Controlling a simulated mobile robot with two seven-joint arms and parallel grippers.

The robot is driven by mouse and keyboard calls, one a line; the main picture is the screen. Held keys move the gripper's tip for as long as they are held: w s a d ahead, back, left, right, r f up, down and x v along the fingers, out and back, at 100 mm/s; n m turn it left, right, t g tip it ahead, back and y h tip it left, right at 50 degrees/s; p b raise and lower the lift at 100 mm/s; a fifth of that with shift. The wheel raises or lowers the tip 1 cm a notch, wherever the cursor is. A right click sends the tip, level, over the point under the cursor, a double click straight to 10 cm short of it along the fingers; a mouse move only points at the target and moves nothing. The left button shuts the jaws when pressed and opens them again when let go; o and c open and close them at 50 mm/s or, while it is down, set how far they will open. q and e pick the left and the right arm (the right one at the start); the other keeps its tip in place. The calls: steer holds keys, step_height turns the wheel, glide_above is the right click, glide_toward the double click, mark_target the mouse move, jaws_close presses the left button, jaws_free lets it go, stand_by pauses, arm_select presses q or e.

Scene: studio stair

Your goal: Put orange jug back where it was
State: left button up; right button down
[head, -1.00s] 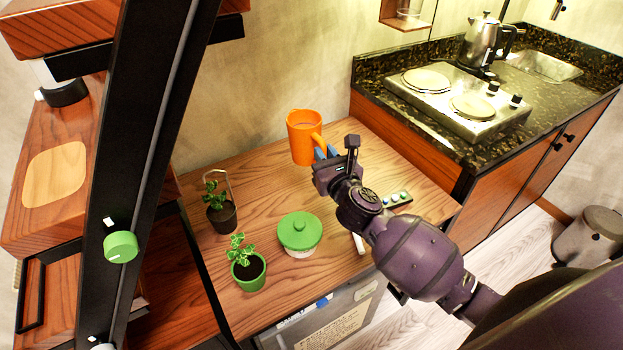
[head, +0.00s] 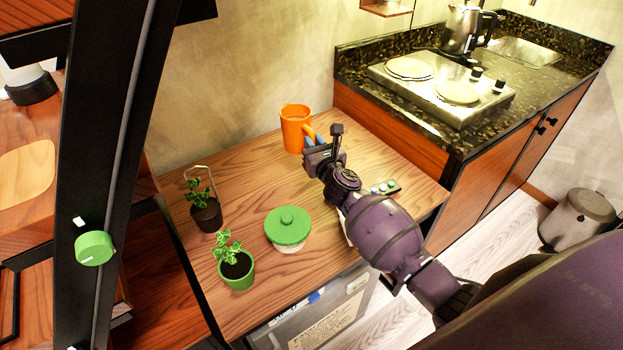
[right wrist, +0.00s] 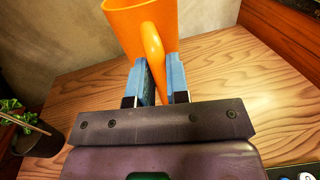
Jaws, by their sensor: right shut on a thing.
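The orange jug (head: 294,131) is upright at the back of the wooden table (head: 240,182), near the wall. In the right wrist view the jug (right wrist: 128,22) shows its handle between the blue fingers. My right gripper (head: 311,138) is shut on that handle; it also shows in the right wrist view (right wrist: 160,80). I cannot tell whether the jug's base touches the table, since the gripper hides part of it in the right wrist view. My left gripper is not in view.
On the table stand a green-lidded pot (head: 288,228), a plant in a green pot (head: 235,266) and a plant in a dark pot (head: 205,212). A remote-like strip with coloured buttons (head: 384,188) lies at the right. A counter with a hob (head: 440,88) stands beyond.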

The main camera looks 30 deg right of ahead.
step_height(320, 180, down, 11)
steer(key=b, duration=0.5)
steer(key=shift+b, duration=0.35)
steer(key=shift+r, duration=0.15)
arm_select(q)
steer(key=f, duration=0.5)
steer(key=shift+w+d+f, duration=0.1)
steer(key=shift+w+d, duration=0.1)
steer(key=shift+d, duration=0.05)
arm_select(e)
steer(key=c, duration=1.1)
jaws_free()
